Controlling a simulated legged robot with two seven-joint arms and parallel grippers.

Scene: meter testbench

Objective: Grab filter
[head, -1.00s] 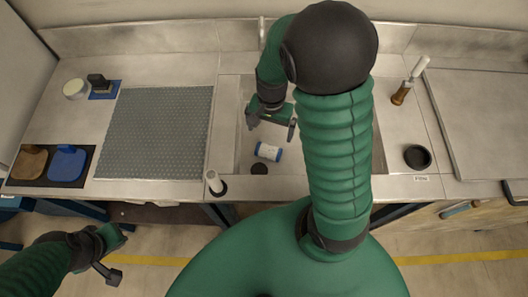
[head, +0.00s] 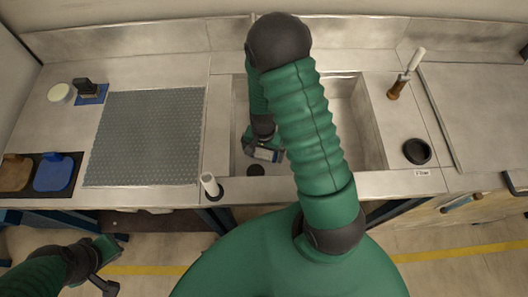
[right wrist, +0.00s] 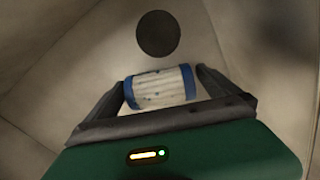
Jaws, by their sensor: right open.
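The filter is a white ribbed cylinder with blue ends, lying on its side in the sink. In the head view, the filter (head: 266,154) is partly covered by my right gripper (head: 264,150), which is down in the sink over it. In the right wrist view, the filter (right wrist: 163,88) lies crosswise between the two fingers of my right gripper (right wrist: 167,92). The fingers are open, one beyond each end of the filter; contact cannot be told. My left gripper (head: 107,268) hangs low at the left, in front of the bench; its jaw gap is unclear.
The sink (head: 355,110) has steep walls around the right gripper. A dark round drain (right wrist: 158,33) lies beside the filter. A white-topped post (head: 209,184) stands at the front rim. A black ring (head: 417,151) sits right of the sink, a grey mat (head: 147,137) left.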

